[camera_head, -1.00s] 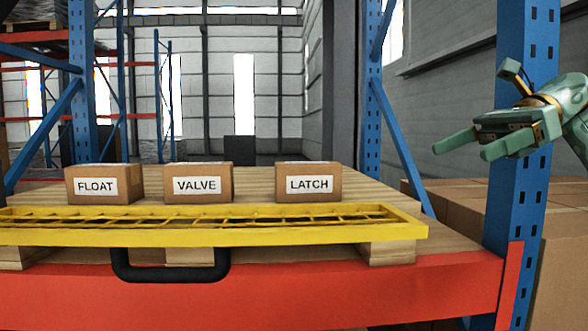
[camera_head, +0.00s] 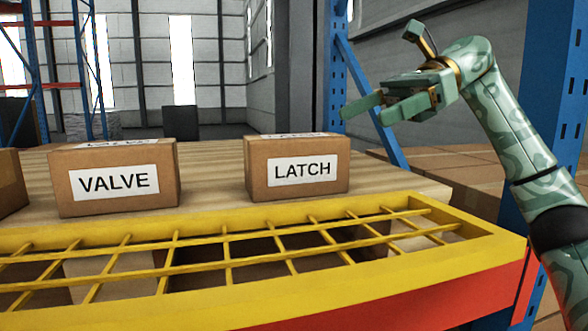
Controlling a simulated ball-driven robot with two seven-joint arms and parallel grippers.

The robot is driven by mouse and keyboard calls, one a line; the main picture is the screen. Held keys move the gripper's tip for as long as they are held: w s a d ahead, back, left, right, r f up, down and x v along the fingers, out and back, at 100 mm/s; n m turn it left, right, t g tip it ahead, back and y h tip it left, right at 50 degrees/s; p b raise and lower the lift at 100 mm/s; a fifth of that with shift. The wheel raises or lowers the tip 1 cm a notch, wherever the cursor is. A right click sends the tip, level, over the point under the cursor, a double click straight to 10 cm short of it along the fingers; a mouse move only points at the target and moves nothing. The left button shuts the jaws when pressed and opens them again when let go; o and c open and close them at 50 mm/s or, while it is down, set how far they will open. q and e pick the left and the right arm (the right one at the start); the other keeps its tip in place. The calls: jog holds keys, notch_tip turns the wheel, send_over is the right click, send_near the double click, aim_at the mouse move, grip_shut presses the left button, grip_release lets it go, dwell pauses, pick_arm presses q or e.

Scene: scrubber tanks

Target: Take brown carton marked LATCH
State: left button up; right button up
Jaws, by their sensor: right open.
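The brown carton marked LATCH (camera_head: 297,168) sits upright on the wooden pallet boards, its white label facing me. My right gripper (camera_head: 362,112) is in the air to the right of the carton and a little higher in the picture, with its fingers pointing left. It is open and empty, apart from the carton. My left gripper is not in view.
A brown carton marked VALVE (camera_head: 115,178) stands to the left of LATCH, with part of another carton (camera_head: 10,183) at the left edge. A yellow grid rack (camera_head: 270,319) lies in front of the cartons. A blue rack post (camera_head: 553,105) rises at right.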

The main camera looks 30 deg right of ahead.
aim_at(326, 135)
jog(key=x, duration=0.5)
jog(key=shift+w, duration=0.3)
jog(key=shift+w+a+f, duration=0.15)
jog(key=shift+a+f, duration=0.2)
jog(key=shift+a, duration=0.1)
jog(key=x, duration=0.1)
jog(key=p+x, duration=0.1)
jog(key=x, duration=0.1)
jog(key=shift+s+a+f+p, duration=0.15)
jog(key=shift+s+a+p, duration=0.1)
jog(key=shift+a+p, duration=0.05)
jog(key=shift+w+a+f, duration=0.15)
jog(key=shift+a, duration=0.15)
jog(key=shift+w, duration=0.15)
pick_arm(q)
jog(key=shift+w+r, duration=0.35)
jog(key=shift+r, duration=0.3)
pick_arm(e)
jog(key=shift+d, duration=0.1)
jog(key=c, duration=1.2)
